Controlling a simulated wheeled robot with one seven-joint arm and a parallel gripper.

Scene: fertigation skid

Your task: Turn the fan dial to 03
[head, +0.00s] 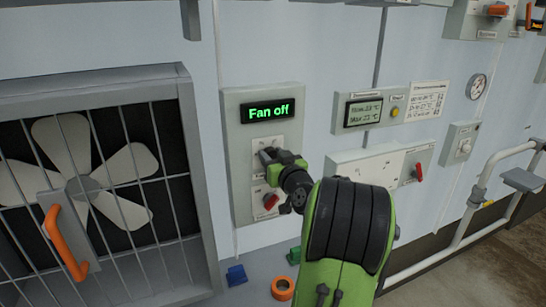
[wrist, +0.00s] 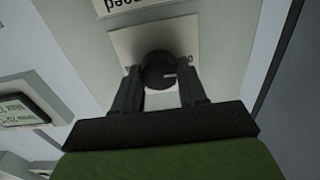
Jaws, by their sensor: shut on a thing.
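The fan control panel (head: 231,104) is a grey box on the wall with a lit green display (head: 268,111) reading "Fan off". The fan dial (wrist: 157,70) is a round black knob with a pale pointer mark, on a light plate (wrist: 125,45). In the wrist view the pointer is toward the right, near a "0" on the plate. My gripper (wrist: 156,84) has its two dark fingers on either side of the dial and is shut on it. In the head view my gripper (head: 269,156) hides most of the dial and its markings.
A red switch (head: 270,201) sits just below the dial on the same panel. A caged fan (head: 95,175) with an orange handle (head: 65,240) is at left. A temperature display box (head: 362,111) and a red-lever panel (head: 380,165) are at right. Blue and orange items lie below.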

